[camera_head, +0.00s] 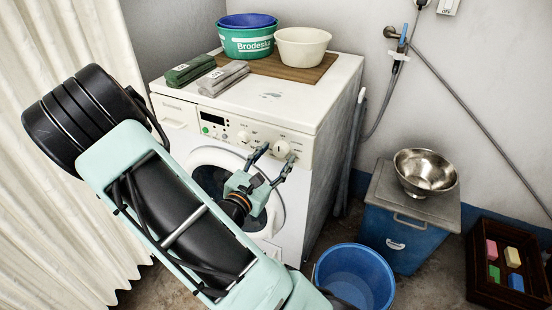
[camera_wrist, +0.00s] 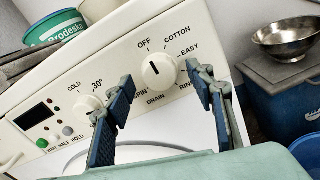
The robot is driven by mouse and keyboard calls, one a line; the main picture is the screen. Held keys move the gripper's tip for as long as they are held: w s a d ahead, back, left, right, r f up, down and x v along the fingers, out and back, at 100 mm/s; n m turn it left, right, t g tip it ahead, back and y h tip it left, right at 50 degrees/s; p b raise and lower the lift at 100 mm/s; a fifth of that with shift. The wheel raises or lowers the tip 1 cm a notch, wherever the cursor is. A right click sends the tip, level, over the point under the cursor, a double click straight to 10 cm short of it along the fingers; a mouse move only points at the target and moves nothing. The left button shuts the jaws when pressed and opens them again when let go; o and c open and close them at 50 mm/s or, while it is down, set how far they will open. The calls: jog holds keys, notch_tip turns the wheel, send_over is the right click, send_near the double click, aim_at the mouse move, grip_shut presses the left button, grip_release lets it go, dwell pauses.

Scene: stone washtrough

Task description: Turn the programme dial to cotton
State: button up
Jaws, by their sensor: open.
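The washing machine (camera_head: 300,110) has a slanted white control panel (camera_wrist: 122,62). Its round white programme dial (camera_wrist: 160,70) has a short dark mark that points up and left, roughly toward OFF. The COTTON label (camera_wrist: 176,34) is up and right of the dial; EASY, RINSE and DRAIN follow round it. The dial also shows in the head view (camera_head: 282,149). My gripper (camera_wrist: 160,76) is open, its fingers spread to either side of the dial in the picture. It is empty, and I cannot tell whether either finger touches the dial. It also shows in the head view (camera_head: 277,155).
A second knob (camera_wrist: 87,106) with temperature labels sits left of the dial, beside a dark display (camera_wrist: 34,116) and small buttons. Basins (camera_head: 302,46) and folded towels (camera_head: 224,78) lie on top. A blue bucket (camera_head: 354,278) and a blue cabinet (camera_head: 400,240) stand at right.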

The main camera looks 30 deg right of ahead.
jog(key=shift+w+d, duration=0.15)
jog(key=shift+d, duration=0.05)
jog(key=c, duration=1.2)
jog(key=shift+o, duration=0.2)
jog(key=shift+m, duration=0.4)
jog(key=m+b, duration=0.2)
jog(key=m, duration=0.1)
jog(key=shift+f+b, duration=0.15)
jog(key=shift+b, duration=0.15)
jog(key=shift+m+b, duration=1.2)
jog(key=shift+m, duration=0.6)
jog(key=shift+r, duration=0.2)
